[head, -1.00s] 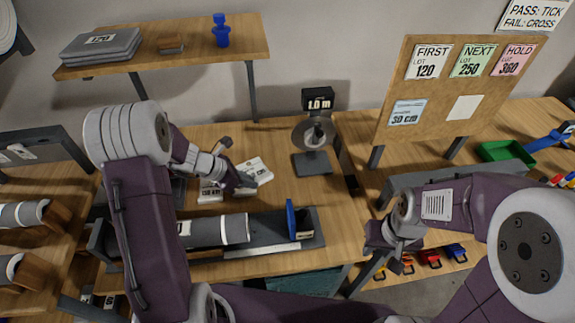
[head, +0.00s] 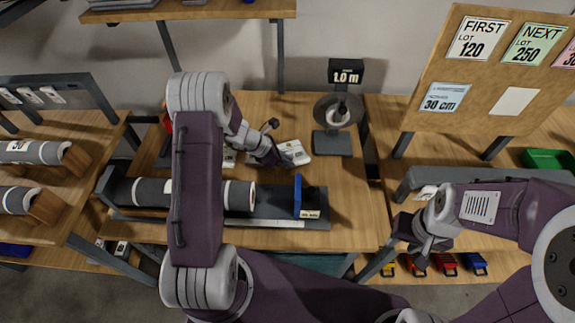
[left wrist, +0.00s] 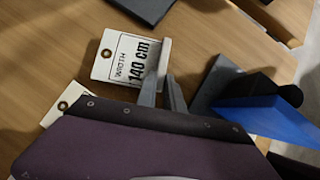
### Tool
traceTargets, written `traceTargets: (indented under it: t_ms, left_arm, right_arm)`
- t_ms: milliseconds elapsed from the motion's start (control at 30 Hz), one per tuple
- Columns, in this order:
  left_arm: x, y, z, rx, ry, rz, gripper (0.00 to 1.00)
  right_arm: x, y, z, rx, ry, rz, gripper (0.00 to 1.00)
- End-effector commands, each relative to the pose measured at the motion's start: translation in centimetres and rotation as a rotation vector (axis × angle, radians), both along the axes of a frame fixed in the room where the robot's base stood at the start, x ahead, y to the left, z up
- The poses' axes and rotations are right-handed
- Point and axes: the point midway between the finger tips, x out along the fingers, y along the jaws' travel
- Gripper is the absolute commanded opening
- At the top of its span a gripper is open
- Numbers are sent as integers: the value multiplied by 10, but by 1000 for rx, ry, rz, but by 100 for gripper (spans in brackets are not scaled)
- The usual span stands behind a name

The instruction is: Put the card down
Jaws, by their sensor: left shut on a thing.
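The white card (left wrist: 122,62), printed "WIDTH 140 cm", is between the fingers of my left gripper (left wrist: 160,82) in the left wrist view. In the head view the card (head: 298,149) sticks out past my left gripper (head: 282,157), over the wooden bench (head: 350,205). The gripper is shut on the card's edge. I cannot tell whether the card touches the bench. My right gripper (head: 421,258) hangs at the right, away from the card; its finger gap is unclear.
Another white card (left wrist: 66,101) lies close by, partly hidden by my gripper. A grey roll (head: 238,195) lies in a dark trough with a blue upright plate (head: 298,194). A stand with a "1.0 m" display (head: 345,76) is behind. Bare bench lies right of the card.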

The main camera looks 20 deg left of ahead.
Motion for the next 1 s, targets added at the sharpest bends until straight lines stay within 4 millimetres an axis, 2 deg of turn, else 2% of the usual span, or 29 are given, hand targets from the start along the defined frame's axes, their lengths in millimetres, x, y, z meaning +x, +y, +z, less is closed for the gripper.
traceTargets:
  t_ms: [33,100,467,500,567,600,867,1000]
  left_arm:
    - [0,0,-12,-2,3,1,0]
    - [0,0,-19,-1,1,0,0]
    - [0,0,-24,0,-1,1,0]
    - [0,0,-24,0,-1,1,15]
    - [0,0,-22,1,-1,1,31]
    - [0,0,-22,1,-1,1,34]
    - [0,0,-21,0,0,0,34]
    - [-4,7,-6,1,-3,3,34]
  right_arm:
    - [0,0,-4,0,0,0,37]
    - [0,0,-5,0,0,0,37]
    - [0,0,-9,0,0,0,37]
    - [0,0,-9,0,0,0,37]
    - [0,0,-7,0,0,0,37]
    - [0,0,-7,0,0,0,37]
    - [0,0,-6,0,0,0,37]
    - [0,0,-1,0,0,0,37]
